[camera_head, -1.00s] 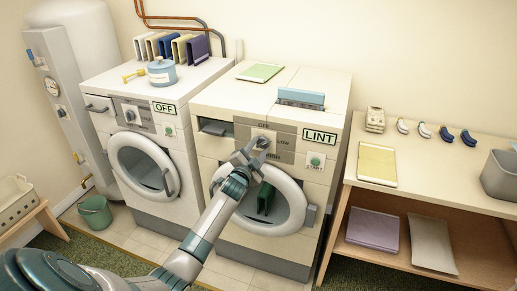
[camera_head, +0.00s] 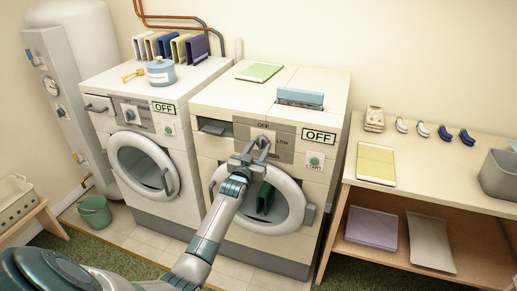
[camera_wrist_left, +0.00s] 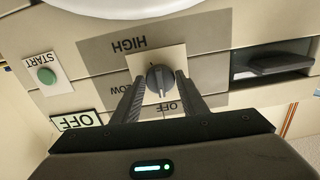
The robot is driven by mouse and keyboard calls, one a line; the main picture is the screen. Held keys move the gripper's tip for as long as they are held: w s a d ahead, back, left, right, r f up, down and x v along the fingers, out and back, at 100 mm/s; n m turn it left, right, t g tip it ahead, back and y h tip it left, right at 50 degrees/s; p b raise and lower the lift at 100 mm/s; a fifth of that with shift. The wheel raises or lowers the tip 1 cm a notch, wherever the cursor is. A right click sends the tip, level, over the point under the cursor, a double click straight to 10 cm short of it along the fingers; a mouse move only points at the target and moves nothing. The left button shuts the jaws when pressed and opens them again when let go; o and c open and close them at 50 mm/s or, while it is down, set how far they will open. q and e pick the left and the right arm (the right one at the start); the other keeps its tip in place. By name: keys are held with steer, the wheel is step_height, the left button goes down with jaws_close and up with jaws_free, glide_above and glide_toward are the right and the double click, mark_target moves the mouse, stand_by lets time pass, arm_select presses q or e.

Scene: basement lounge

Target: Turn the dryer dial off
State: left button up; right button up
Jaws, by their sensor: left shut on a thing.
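The dryer (camera_head: 225,179) is the right-hand white machine, with a round door and a grey panel marked OFF, LOW and HIGH. Its dial (camera_wrist_left: 160,79) is a dark knob on a pale square; a pale mark on it faces the OFF label (camera_wrist_left: 172,107). My left gripper (camera_head: 261,143) is at the dial, and in the left wrist view its two fingers (camera_wrist_left: 160,82) are on either side of the knob, shut on it. The dryer's display (camera_head: 319,136) reads OFF. The right gripper is not in view.
A washer (camera_head: 138,206) stands left of the dryer, its display also reading OFF. A green START button (camera_head: 314,161) is right of the dial. A wooden shelf table (camera_head: 420,180) stands on the right. A green bucket (camera_head: 95,213) is on the floor at left.

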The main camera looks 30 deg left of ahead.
arm_select(q)
steer(key=shift+f+n, duration=0.1)
steer(key=shift+n, duration=0.3)
steer(key=o, duration=1)
steer(key=shift+s, duration=0.1)
steer(key=b+v, duration=0.3)
steer(key=v, duration=1.4)
steer(key=shift+s, duration=0.15)
steer(key=shift+a, duration=0.1)
